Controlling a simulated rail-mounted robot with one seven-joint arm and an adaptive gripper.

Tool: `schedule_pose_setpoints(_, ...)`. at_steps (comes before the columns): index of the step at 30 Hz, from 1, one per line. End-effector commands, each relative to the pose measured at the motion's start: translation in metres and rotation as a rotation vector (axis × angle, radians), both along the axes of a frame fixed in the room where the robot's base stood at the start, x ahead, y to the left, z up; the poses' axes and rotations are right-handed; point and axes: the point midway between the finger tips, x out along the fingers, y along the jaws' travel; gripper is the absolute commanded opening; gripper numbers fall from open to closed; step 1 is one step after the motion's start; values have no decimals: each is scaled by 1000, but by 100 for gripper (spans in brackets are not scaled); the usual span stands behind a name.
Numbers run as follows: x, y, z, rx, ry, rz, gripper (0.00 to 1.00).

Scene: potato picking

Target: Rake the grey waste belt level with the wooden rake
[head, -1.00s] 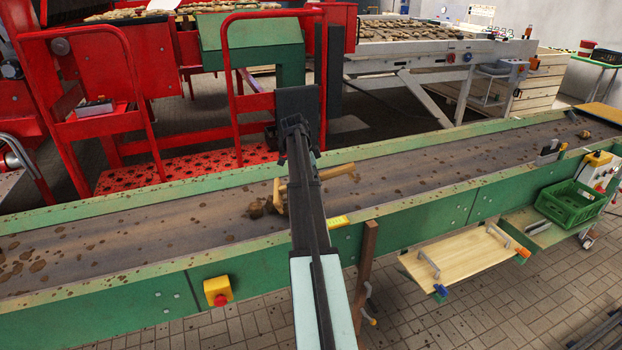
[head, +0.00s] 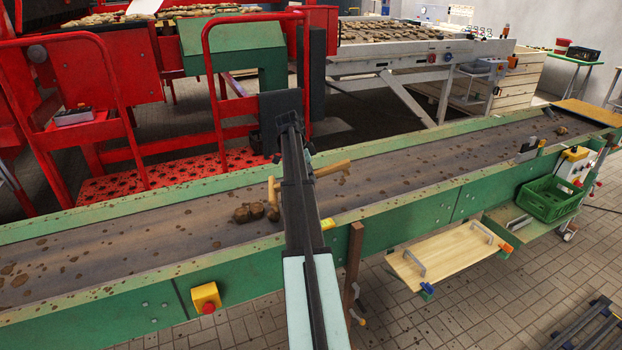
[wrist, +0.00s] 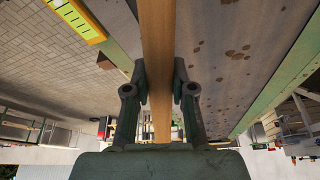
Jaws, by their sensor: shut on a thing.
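The wooden rake (head: 333,168) lies across the grey waste belt (head: 400,168), its head (head: 272,190) left of my arm and its handle reaching out to the right. My gripper (wrist: 160,82) is shut on the rake's handle (wrist: 158,35), with one finger on each side; in the head view my arm hides this grip. A small group of brown clods (head: 241,215) sits on the belt just below and left of the rake head. I cannot tell whether the head touches the belt or the clods.
Flat dirt spots (head: 45,262) dot the belt's left part. Another clod (head: 562,131) lies at the far right. Green side rails (head: 440,213) edge the belt, with a yellow stop-button box (head: 205,296) in front. A red railing (head: 212,90) stands behind.

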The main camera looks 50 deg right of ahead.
Motion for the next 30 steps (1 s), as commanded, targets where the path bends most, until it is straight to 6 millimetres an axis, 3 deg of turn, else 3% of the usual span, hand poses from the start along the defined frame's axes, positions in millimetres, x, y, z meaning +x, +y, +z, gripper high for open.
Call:
schedule_pose_setpoints(18,2,2,41,0,0,0,0)
schedule_pose_setpoints(30,3,3,56,0,0,1,0)
